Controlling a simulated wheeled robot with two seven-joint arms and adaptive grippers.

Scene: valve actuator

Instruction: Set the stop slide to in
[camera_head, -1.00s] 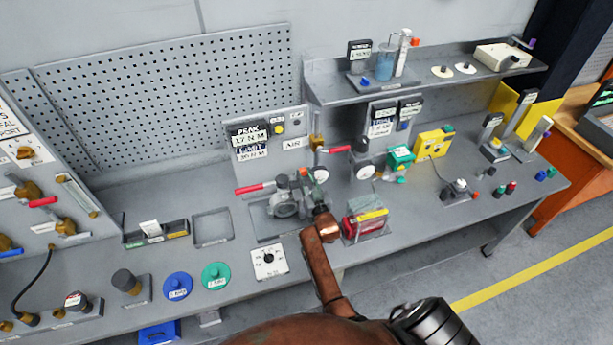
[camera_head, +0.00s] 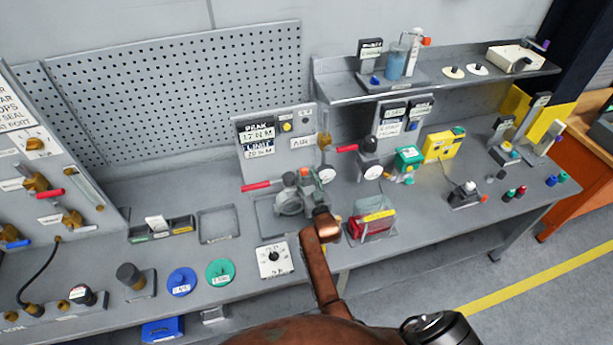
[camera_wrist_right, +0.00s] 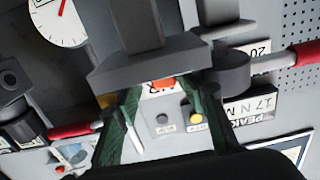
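The valve actuator (camera_head: 289,204) is a grey unit on a tray on the bench, with a small red-orange part (camera_head: 304,172) on top. My right gripper (camera_head: 312,197) is at the actuator's right side, partly hidden by my brown arm. In the right wrist view its two dark green fingers (camera_wrist_right: 160,92) are apart. A small orange piece (camera_wrist_right: 163,84) shows between their tips, under a grey block (camera_wrist_right: 150,60); I cannot tell whether they touch it. I cannot identify the stop slide or its position with certainty. My left gripper is not in view.
A panel with peak and limit displays (camera_head: 277,146) stands behind the actuator. Red-handled levers (camera_head: 262,187) flank it. Bare bench (camera_head: 430,215) lies farther right.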

